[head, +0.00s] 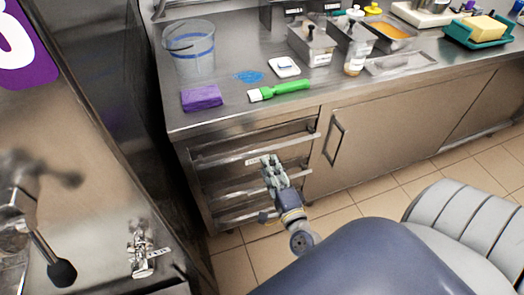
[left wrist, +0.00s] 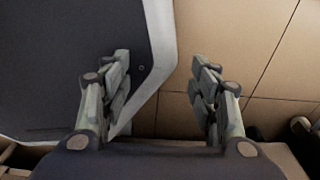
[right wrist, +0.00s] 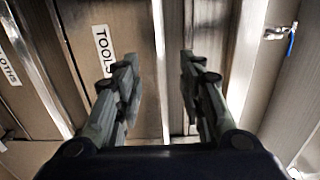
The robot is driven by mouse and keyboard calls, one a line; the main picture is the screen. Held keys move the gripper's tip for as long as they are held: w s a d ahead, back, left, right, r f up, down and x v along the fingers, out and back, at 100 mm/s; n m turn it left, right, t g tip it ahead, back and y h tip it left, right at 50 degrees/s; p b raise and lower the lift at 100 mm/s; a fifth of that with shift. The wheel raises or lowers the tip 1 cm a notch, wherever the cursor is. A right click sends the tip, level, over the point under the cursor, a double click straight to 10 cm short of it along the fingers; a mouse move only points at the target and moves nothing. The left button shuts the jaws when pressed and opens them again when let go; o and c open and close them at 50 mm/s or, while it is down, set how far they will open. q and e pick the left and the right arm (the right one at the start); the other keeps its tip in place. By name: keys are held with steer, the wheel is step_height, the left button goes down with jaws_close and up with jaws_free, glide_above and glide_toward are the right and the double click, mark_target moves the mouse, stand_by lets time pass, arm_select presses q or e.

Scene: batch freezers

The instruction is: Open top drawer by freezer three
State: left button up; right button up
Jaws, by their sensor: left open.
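The drawer unit stands under the steel counter, beside freezer three (head: 20,45) with its purple label at the left. Its top drawer (head: 225,143) looks shut, with a long metal bar handle. My right gripper (head: 268,163) is in front of the upper drawers, near the top drawer's handle; contact cannot be told. In the right wrist view its fingers (right wrist: 160,58) are apart, with a pale metal strip visible between them and a TOOLS label (right wrist: 102,50) beside the left finger. My left gripper (left wrist: 162,62) is open and empty over the tiled floor.
The counter (head: 225,117) holds a clear bucket (head: 190,60), a purple sponge (head: 201,98), a green-handled brush (head: 280,90) and steel containers. A cupboard door (head: 375,140) is right of the drawers.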

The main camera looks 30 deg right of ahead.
mark_target(262, 152)
steer(key=x, duration=0.6)
steer(key=shift+a, duration=0.15)
steer(key=shift+x, duration=0.9)
arm_select(q)
steer(key=shift+w+a+r, duration=0.1)
steer(key=shift+a+r, duration=0.15)
steer(key=shift+a, duration=0.6)
steer(key=shift+d, duration=0.3)
arm_select(e)
jaws_close()
